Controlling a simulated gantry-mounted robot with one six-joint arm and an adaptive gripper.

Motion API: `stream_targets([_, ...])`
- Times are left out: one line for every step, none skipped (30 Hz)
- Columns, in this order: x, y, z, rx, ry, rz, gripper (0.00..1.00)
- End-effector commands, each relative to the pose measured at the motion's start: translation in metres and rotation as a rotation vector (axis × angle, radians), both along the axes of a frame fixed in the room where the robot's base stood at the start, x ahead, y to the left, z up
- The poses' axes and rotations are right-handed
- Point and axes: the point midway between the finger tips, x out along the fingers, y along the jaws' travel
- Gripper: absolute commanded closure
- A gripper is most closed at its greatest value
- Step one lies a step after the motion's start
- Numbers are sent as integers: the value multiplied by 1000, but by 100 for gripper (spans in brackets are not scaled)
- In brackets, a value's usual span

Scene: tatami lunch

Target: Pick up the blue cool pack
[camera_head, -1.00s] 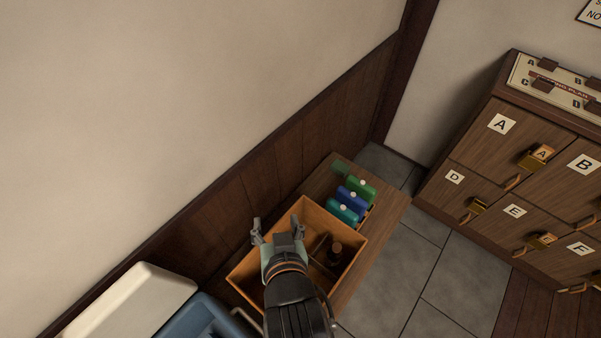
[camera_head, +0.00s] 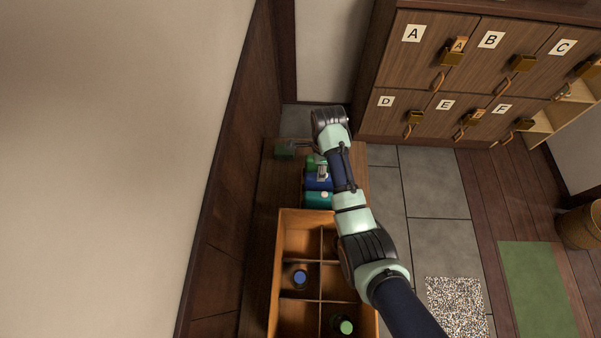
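The blue cool pack (camera_head: 314,184) stands in a row on the bench, between a green cool pack (camera_head: 311,162) and a teal cool pack (camera_head: 315,202). My gripper (camera_head: 311,159) is over the far end of this row, beside the wrist. Its grey fingers look spread apart, one toward the dark green item and one over the blue pack's far edge. Whether a finger touches the blue pack cannot be told. My arm hides the packs' right side.
A divided wooden crate (camera_head: 290,213) with bottles stands just in front of the packs. The wall is close on the left. Lockers (camera_head: 450,70) stand behind, with open tiled floor (camera_head: 435,185) at right.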

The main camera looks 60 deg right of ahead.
Motion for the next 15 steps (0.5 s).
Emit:
stream_targets([-2,-1,-1,2,2,-5,36])
stream_targets([-1,0,-1,2,2,-5,36])
stream_targets([-1,0,-4,2,2,-4,36])
stream_targets([-1,0,-7,2,2,-3,36])
stream_targets([-1,0,-11,3,3,-2,36])
stream_targets([-1,1,-17,3,3,-2,36])
stream_targets([-1,1,-22,2,2,-1,36])
stream_targets([-1,1,-25,1,2,-1,36])
stream_targets([0,1,-28,1,2,0,36])
stream_targets([0,1,-29,1,2,0,36])
stream_targets([0,1,-28,0,1,0,36])
stream_targets([0,1,-28,0,1,0,36])
stream_targets([0,1,-30,0,1,0,36])
stream_targets([0,1,-33,0,1,1,36])
stream_targets([0,1,-39,1,2,1,36])
